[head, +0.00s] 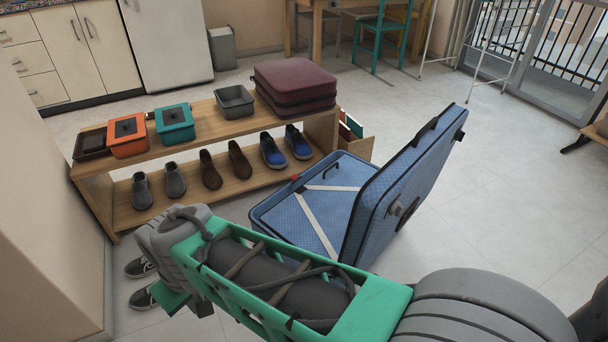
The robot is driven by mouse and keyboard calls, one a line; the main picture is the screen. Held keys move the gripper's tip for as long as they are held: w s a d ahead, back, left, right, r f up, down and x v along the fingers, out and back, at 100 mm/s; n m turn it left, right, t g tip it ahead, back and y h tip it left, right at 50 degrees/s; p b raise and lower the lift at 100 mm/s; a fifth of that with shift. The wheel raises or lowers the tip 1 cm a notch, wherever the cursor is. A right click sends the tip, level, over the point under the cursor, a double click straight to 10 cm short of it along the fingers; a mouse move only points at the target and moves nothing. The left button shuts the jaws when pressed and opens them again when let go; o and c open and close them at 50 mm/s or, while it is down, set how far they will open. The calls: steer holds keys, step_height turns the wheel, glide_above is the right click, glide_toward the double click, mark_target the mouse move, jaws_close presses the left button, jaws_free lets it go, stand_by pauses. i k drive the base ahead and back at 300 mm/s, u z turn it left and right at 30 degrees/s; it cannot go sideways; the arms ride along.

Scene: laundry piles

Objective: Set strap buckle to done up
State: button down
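An open blue suitcase (268,212) lies on the floor in the middle of the head view, its lid (408,185) raised and leaning to the right. White straps (318,227) run over the inside of its base, one slanting toward the front and one crossing near the back. A small red piece (294,178) shows at the base's back left rim; I cannot tell if it is part of the suitcase. The strap buckle cannot be made out, nor whether it is done up. My arm crosses in front of the suitcase's near edge. My gripper's fingers are not visible.
A wooden shoe bench (205,123) stands left of and behind the suitcase, holding boxes, a maroon suitcase (294,82) and several shoes. A wooden crate (358,146) is behind the blue suitcase. The floor to the right (500,200) is clear.

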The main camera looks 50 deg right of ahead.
mark_target(295, 177)
steer(key=i, duration=1)
